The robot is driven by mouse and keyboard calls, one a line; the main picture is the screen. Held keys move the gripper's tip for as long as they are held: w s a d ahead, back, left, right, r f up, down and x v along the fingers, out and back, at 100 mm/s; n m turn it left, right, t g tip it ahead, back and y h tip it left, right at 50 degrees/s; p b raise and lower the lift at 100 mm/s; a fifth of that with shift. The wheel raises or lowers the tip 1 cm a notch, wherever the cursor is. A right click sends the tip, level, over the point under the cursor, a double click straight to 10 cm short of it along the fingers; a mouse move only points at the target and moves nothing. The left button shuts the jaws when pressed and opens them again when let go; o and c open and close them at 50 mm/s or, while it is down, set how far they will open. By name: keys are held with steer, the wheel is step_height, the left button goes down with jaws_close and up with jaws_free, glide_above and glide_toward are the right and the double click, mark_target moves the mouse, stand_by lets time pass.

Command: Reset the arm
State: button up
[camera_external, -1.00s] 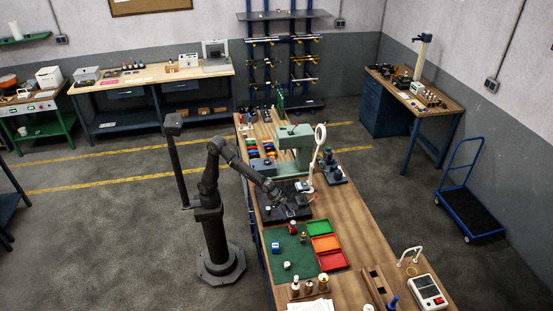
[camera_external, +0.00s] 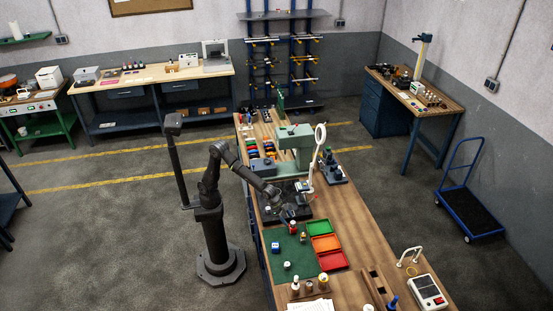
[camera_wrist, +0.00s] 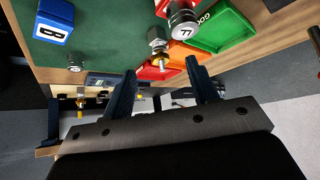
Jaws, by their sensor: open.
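My gripper (camera_external: 286,211) hangs over the bench near the dark base plate of the green machine (camera_external: 296,150), just beyond the green mat. In the wrist view my gripper (camera_wrist: 163,75) has its two fingers spread wide, with nothing held between them.
Green (camera_external: 319,227), orange (camera_external: 325,243) and red (camera_external: 333,261) trays line the right side of the green mat (camera_external: 272,236). A small pale part (camera_external: 288,266) is on the mat. A white lamp (camera_external: 318,150) stands by the machine. Bare bench lies right of the trays.

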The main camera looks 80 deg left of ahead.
steer(key=s+d+r, duration=0.3)
steer(key=s+r, duration=0.2)
steer(key=s, duration=0.2)
steer(key=s+d+f+m, duration=0.1)
steer(key=s+d, duration=0.4)
steer(key=d, duration=0.5)
steer(key=s+d+f+m, duration=0.2)
steer(key=s+d, duration=0.2)
steer(key=d, duration=0.7)
steer(key=s+d+f+m+g, duration=0.1)
steer(key=s+d, duration=0.4)
steer(key=d, duration=0.5)
steer(key=shift+s+d+f+m, duration=0.15)
steer(key=shift+s+f+m, duration=0.15)
steer(key=shift+f+m, duration=0.35)
steer(key=shift+f, duration=0.15)
